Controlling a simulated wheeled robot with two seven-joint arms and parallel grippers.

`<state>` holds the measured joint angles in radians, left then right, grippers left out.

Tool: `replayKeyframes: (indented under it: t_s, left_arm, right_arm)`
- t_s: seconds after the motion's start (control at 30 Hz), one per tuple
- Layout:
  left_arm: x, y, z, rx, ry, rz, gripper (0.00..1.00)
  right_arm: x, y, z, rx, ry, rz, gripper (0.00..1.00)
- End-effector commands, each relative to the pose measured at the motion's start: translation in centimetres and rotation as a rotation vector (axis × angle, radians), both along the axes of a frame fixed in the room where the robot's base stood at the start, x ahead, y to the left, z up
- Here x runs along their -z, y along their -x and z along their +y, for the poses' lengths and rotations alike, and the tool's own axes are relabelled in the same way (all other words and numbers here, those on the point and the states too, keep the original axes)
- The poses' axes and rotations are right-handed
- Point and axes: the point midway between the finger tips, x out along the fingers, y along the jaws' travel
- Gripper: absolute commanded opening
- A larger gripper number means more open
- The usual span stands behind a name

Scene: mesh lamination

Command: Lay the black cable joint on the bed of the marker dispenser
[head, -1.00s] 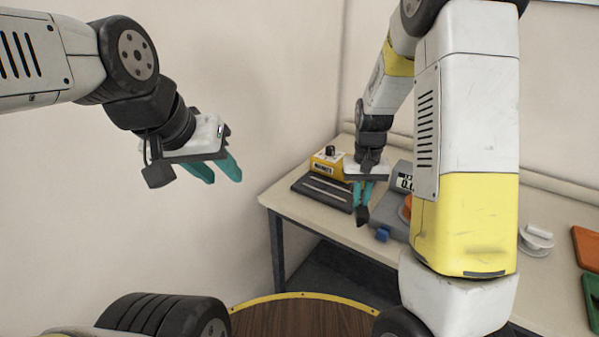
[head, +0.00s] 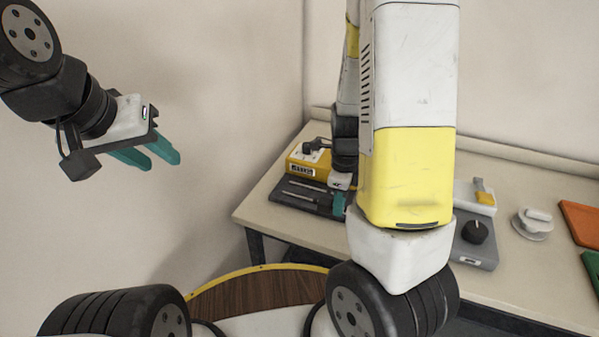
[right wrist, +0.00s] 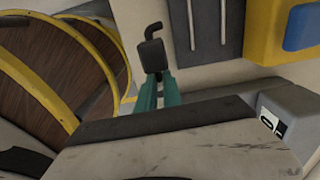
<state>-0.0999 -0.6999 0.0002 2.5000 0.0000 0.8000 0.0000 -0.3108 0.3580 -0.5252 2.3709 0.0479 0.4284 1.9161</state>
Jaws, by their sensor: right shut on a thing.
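The black cable joint (right wrist: 152,52) is a small dark block with a bent stub at its end. My right gripper (right wrist: 157,80) is shut on it with teal fingers. In the head view the right gripper (head: 339,203) is partly hidden by my arm, at the right end of the dispenser's bed. The marker dispenser (head: 307,166) is a yellow box with a dark bed (head: 296,201) in front, carrying two pale strips. In the right wrist view the joint appears beside the bed (right wrist: 208,12), left of it; height cannot be told. My left gripper (head: 146,157) is open and empty, away from the table.
The pale table (head: 254,212) has its front left corner close to the dispenser. A grey device with a black knob (head: 474,232) stands right of my arm. A white round piece (head: 533,222), an orange tray (head: 581,221) and a green one lie further right.

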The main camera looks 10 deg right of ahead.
Motion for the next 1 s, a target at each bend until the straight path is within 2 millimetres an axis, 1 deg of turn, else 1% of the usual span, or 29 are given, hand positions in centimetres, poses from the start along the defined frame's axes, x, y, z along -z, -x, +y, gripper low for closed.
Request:
replayKeyframes:
  t_s: [0.07, 0.17, 0.4, 0.5, 0.6, 0.73, 0.87, 1.0]
  left_arm:
    - [0.0, 0.0, 0.0, 0.000, 0.000, 0.000, 0.36]
    - [0.0, 0.0, 0.0, 0.000, 0.000, 0.000, 0.36]
    - [0.0, 0.0, 0.0, 0.000, 0.000, 0.000, 0.36]
    - [0.0, 0.0, 0.0, 0.000, 0.000, 0.000, 0.36]
    - [0.0, 0.0, 0.0, 0.000, 0.000, 0.000, 0.36]
    - [0.0, 0.0, 0.0, 0.000, 0.000, 0.000, 0.36]
    - [0.0, 0.0, 0.0, 0.000, 0.000, 0.000, 0.36]
    - [0.0, 0.0, 0.0, 0.000, 0.000, 0.000, 0.36]
  right_arm:
    - [0.1, -0.6, 0.2, 0.021, 0.002, -0.001, 0.00]
    - [0.4, -2.5, 0.8, 0.024, 0.001, 0.000, 0.00]
    - [1.0, -8.7, 3.0, 0.022, 0.002, -0.001, 0.00]
    - [1.2, -11.1, 3.9, 0.022, 0.001, -0.002, 0.00]
    - [1.4, -13.1, 4.6, 0.022, 0.001, -0.002, 0.00]
    - [1.5, -14.6, 5.2, 0.022, 0.001, -0.001, 0.00]
    - [1.8, -14.9, 5.3, 0.023, 0.000, 0.001, 0.00]
    - [3.6, -14.8, 5.3, 0.022, 0.000, 0.004, 0.00]
